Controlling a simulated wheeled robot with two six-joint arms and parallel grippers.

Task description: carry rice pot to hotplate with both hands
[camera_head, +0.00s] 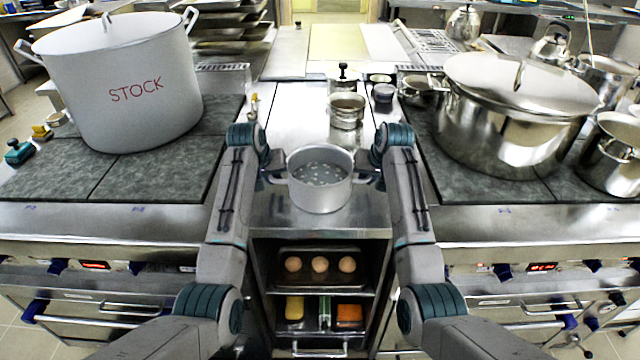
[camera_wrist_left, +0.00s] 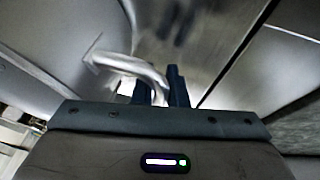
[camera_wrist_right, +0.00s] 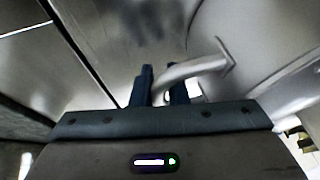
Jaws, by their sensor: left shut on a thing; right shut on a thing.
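The rice pot (camera_head: 320,197), a small open grey pot with pale specks in liquid inside, is upright between my two arms, over the front of the middle steel counter. I cannot tell whether its base touches the counter. My left gripper (camera_head: 273,178) is shut on its left handle, which shows between the fingers in the left wrist view (camera_wrist_left: 125,68). My right gripper (camera_head: 371,178) is shut on its right handle, clear in the right wrist view (camera_wrist_right: 195,66). Dark hotplates lie on both sides, a left one (camera_head: 165,180) and a right one (camera_head: 475,188).
A large white stockpot (camera_head: 120,85) stands on the left hotplate. A big lidded steel pot (camera_head: 510,125) stands on the right one. A small steel pot (camera_head: 347,110) and jars sit behind the rice pot. Shelves with eggs (camera_head: 320,265) are below the counter.

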